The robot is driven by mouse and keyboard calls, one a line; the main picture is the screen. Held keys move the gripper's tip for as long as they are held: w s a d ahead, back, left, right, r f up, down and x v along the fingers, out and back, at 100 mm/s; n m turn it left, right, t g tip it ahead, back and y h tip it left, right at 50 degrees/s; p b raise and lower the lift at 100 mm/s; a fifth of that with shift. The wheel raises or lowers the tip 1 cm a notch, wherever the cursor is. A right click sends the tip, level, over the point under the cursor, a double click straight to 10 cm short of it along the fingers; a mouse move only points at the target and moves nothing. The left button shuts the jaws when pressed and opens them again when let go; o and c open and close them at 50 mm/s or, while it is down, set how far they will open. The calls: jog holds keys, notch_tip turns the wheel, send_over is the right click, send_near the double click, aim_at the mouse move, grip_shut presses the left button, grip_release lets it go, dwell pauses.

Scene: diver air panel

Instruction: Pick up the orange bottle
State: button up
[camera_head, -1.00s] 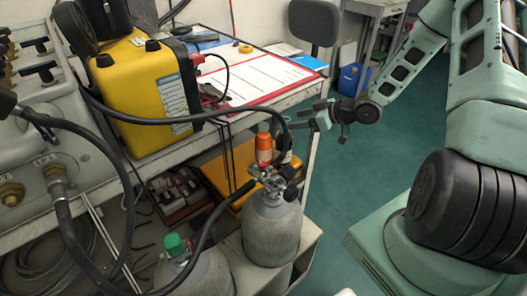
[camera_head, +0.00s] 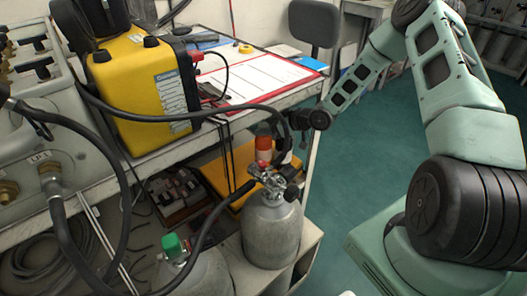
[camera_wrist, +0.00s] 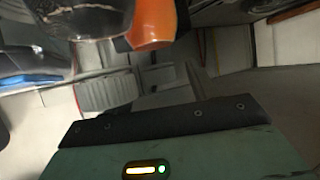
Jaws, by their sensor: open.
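The orange bottle (camera_head: 263,144) stands upright behind the valve of a grey gas cylinder, which hides its lower part in the head view. Its orange side also shows at the top of the wrist view (camera_wrist: 153,22), cut off by the frame edge. My gripper (camera_head: 294,120) is open, just right of and above the bottle, partly hidden by a black hose. I see no contact between them. In the wrist view my gripper's palm fills the bottom.
The grey cylinder (camera_head: 271,230) with its valve stands in front of the bottle. A yellow case (camera_head: 140,90) and a red-edged board (camera_head: 262,80) are on the bench. Green floor lies right.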

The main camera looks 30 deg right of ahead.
grip_shut()
jog(key=shift+r, duration=0.2)
dwell(0.3)
